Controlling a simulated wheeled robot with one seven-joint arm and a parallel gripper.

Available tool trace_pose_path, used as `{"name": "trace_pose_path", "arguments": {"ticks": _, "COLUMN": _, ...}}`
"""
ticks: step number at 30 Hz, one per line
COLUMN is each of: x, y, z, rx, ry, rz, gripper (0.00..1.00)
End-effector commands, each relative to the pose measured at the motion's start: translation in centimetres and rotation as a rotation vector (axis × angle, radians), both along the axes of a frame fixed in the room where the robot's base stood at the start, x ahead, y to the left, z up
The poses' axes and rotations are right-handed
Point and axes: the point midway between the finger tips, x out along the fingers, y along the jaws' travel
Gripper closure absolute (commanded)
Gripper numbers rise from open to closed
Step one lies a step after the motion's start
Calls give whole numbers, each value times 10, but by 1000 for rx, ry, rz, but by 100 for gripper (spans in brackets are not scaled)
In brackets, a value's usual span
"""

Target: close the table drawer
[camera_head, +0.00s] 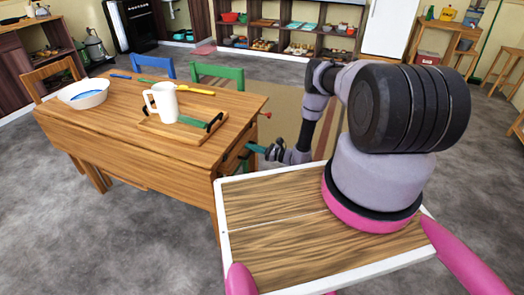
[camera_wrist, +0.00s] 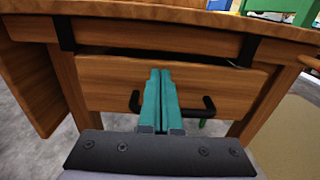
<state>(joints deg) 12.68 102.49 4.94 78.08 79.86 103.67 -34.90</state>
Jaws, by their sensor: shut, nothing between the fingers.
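The wooden table (camera_head: 130,130) stands at the left in the head view. Its drawer (camera_wrist: 100,82) faces me in the wrist view, with a dark bar handle (camera_wrist: 198,108) across its front. A dark gap shows above the drawer front, so it looks slightly open; how far is unclear. My gripper (camera_wrist: 160,72) has teal fingers pressed together, with nothing between them. They cover the middle of the handle, and their tips appear against the upper drawer front; whether they touch is unclear. In the head view my gripper (camera_head: 253,148) is at the table's right end.
On the table are a white bowl (camera_head: 83,100), a white mug (camera_head: 166,107) and a wooden tray (camera_head: 160,129). Blue (camera_head: 153,69) and green (camera_head: 222,70) chairs stand behind it. Grey floor (camera_head: 150,235) is open in front of the table.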

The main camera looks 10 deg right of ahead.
Motion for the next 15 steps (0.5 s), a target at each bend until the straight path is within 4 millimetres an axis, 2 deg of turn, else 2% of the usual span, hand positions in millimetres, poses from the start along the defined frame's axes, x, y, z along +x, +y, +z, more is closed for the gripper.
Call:
{"name": "trace_pose_path", "arguments": {"ticks": 6, "x": 11, "y": 15, "z": 0, "rx": -1, "ry": 1, "rz": 1, "gripper": 100}}
{"name": "trace_pose_path", "arguments": {"ticks": 15, "x": 13, "y": 17, "z": 0, "rx": -1, "ry": 1, "rz": 0, "gripper": 100}}
